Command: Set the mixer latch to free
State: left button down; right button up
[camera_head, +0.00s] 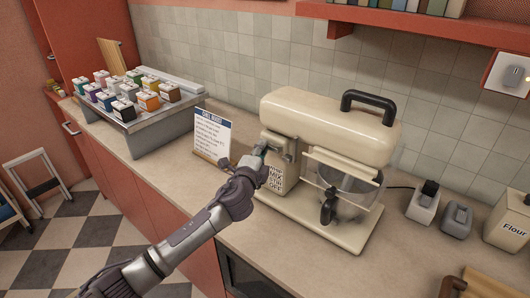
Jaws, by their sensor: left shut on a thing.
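The cream stand mixer (328,128) with a black top handle stands on the counter. Its glass bowl (352,188) sits under the head behind a clear guard. My left gripper (262,156) reaches from the lower left to the mixer's left side, just under the head. It is shut on a small part there, which appears to be the mixer latch. The fingers hide most of the latch, so I cannot tell its setting. A dark knob or lever (327,208) shows at the mixer's front. My right gripper is not in view.
A printed sign (211,133) stands just left of the mixer, close to my left gripper. A metal rack (150,122) of coloured canisters is farther left. Small grey devices (457,219) and a flour canister (510,222) stand to the right. A red shelf (430,35) hangs above.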

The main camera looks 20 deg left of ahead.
pick_arm(q)
jog(key=c, duration=1)
grip_release()
jog(key=shift+w+a, duration=0.1)
jog(key=shift+a, duration=0.2)
jog(key=shift+o, duration=0.2)
jog(key=shift+d, duration=0.1)
jog(key=shift+s, duration=0.25)
jog(key=s, duration=1.1)
jog(key=shift+s+d, duration=0.2)
jog(key=shift+s, duration=0.1)
